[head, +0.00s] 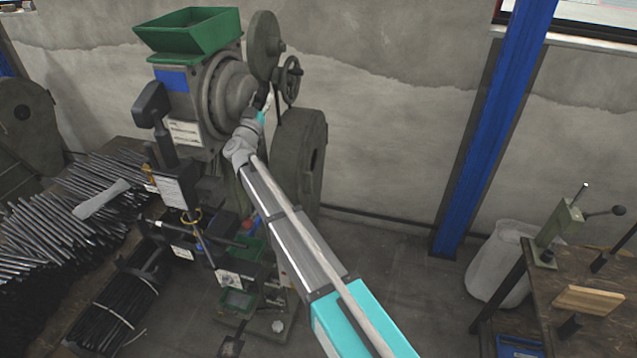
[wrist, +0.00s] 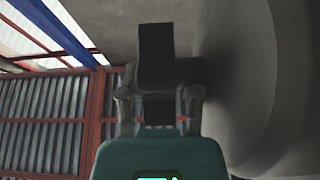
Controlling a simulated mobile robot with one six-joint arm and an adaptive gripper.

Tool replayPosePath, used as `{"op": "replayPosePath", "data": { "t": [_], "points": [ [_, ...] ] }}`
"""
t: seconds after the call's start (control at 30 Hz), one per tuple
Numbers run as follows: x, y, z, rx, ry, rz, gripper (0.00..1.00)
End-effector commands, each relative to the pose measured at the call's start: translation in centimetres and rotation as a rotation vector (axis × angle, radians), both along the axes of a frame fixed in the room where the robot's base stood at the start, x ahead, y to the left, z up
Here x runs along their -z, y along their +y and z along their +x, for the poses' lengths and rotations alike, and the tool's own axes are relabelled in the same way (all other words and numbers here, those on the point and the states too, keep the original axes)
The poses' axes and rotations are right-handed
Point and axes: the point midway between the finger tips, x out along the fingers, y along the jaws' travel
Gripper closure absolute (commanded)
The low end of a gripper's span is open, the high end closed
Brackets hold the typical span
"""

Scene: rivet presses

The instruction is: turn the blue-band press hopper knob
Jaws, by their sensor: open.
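The press (head: 212,95) with the blue band (head: 172,80) stands at the upper left in the head view, a green hopper (head: 190,33) on top. My gripper (head: 266,103) is at the right side of its round housing, just below a dark handwheel (head: 290,80). In the wrist view my gripper (wrist: 160,95) is open, its two fingers apart. A dark blocky piece (wrist: 157,45) lies ahead of and between the fingers. I cannot tell whether it is the hopper knob or whether the fingers touch it.
A large grey flywheel (head: 300,155) is close to my arm, with another disc (head: 263,45) above. Metal rods (head: 60,215) lie at the left. A blue post (head: 495,130) and a workbench (head: 590,275) are at the right.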

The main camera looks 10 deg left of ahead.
Motion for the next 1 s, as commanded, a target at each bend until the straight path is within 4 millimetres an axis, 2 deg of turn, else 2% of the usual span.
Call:
{"op": "replayPosePath", "data": {
  "t": [0.03,1.0],
  "points": [
    [-0.48,-0.05,-0.05,0.000,0.021,0.003,0.54],
    [-0.43,-0.05,0.31,0.001,0.422,0.034,0.54]
  ]
}}
